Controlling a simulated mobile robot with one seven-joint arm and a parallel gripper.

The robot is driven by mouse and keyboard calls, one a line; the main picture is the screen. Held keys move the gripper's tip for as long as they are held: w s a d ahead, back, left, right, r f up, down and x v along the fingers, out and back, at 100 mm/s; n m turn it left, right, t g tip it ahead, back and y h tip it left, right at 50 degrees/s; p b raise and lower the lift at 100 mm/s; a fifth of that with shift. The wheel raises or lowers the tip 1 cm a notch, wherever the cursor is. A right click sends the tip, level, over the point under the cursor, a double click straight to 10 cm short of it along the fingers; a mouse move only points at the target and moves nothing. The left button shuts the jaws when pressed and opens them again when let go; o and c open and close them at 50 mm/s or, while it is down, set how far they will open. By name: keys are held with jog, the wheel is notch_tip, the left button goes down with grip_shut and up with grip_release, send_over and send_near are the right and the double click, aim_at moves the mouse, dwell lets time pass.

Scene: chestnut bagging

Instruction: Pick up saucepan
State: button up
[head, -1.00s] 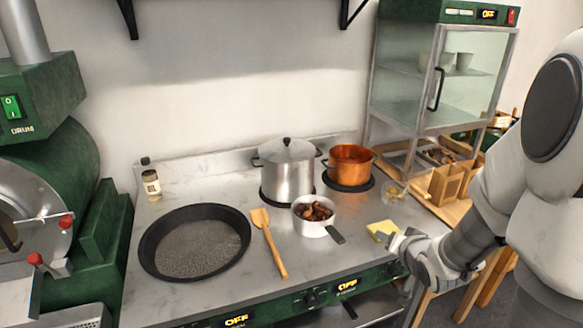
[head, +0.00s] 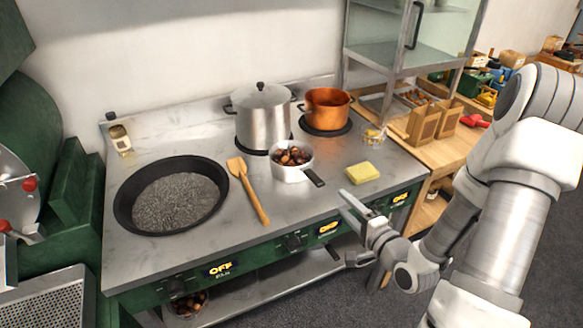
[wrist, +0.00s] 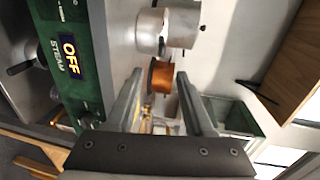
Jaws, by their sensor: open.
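The saucepan (head: 290,174) is a small pale metal pan with a dark handle (head: 315,178). It stands on the steel worktop in front of the tall pot, holds chestnuts (head: 292,156), and its handle points toward the front right. My gripper (head: 346,227) is open and empty at the worktop's front edge, in front and to the right of the saucepan, apart from its handle. In the wrist view, the open fingers (wrist: 160,75) have a metal pan (wrist: 149,30) beyond them, probably the saucepan, with a dark part like its handle.
A lidded steel pot (head: 262,118) and a copper pot (head: 327,110) stand behind. A wooden spatula (head: 252,195) and wide black pan (head: 125,213) lie left. A yellow sponge (head: 362,173) lies close by on the right. The stove's green front panel (head: 275,258) is near my gripper.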

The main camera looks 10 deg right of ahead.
aim_at(313, 171)
jog(key=b+x, duration=0.5)
jog(key=x, duration=1.1)
jog(key=shift+w+a+b, duration=0.15)
jog(key=shift+w+b, duration=0.2)
jog(key=shift+b, duration=0.05)
grip_shut()
jog(key=shift+r, duration=0.1)
dwell(0.8)
jog(key=shift+r, duration=0.15)
